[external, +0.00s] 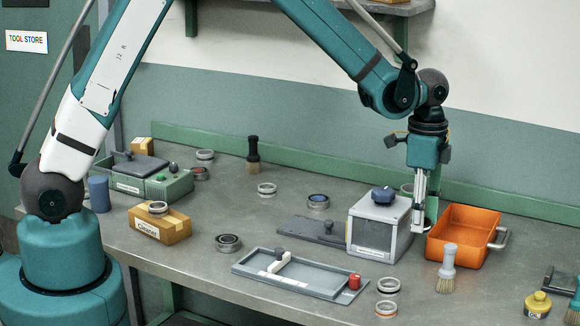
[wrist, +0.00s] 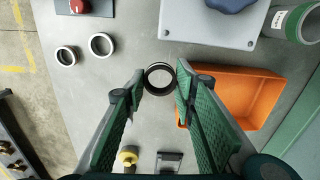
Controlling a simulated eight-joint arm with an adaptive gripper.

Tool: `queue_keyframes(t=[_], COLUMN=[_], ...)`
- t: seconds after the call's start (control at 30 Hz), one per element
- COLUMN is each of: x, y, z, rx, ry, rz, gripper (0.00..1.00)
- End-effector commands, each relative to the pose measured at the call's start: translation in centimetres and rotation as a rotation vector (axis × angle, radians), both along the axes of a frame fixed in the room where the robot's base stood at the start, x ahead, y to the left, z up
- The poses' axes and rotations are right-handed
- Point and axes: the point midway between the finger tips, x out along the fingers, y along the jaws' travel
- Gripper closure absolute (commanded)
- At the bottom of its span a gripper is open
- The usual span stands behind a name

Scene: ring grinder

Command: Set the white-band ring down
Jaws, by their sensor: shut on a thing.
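In the wrist view, my gripper (wrist: 160,80) is shut on a dark ring (wrist: 149,88) with a thin pale edge, held between its fingertips. The band's colour is hard to tell from this angle. In the external view, my gripper (external: 424,222) points down between the grey box and the orange bin, and the held ring is too small to make out clearly. Whether the ring touches the bench cannot be told.
The orange bin (external: 470,216) stands right of my gripper and the grey box (external: 370,245) left. A brush (external: 447,260) stands in front. Two loose rings (external: 387,286) (external: 386,308) lie beside the grey tray (external: 262,281). Bare bench (external: 415,272) shows between them.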

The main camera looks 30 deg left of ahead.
Motion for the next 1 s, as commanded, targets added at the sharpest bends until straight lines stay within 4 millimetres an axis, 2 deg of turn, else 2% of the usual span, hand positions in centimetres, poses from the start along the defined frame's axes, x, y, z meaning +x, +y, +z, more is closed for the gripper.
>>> queue_keyframes(t=[0.27, 0.4, 0.6, 1.0], x=[8.4, 12.5, 15.5, 20.0], y=[0.9, 2.5, 6.3, 15.0], z=[2.2, 2.7, 1.8, 0.2], rx=[0.0, 0.0, 0.0, 0.0], ry=[0.0, 0.0, 0.001, 0.001], rz=[-0.062, -0.07, 0.024, 0.264], gripper=[0.85, 0.85, 0.85, 0.85])
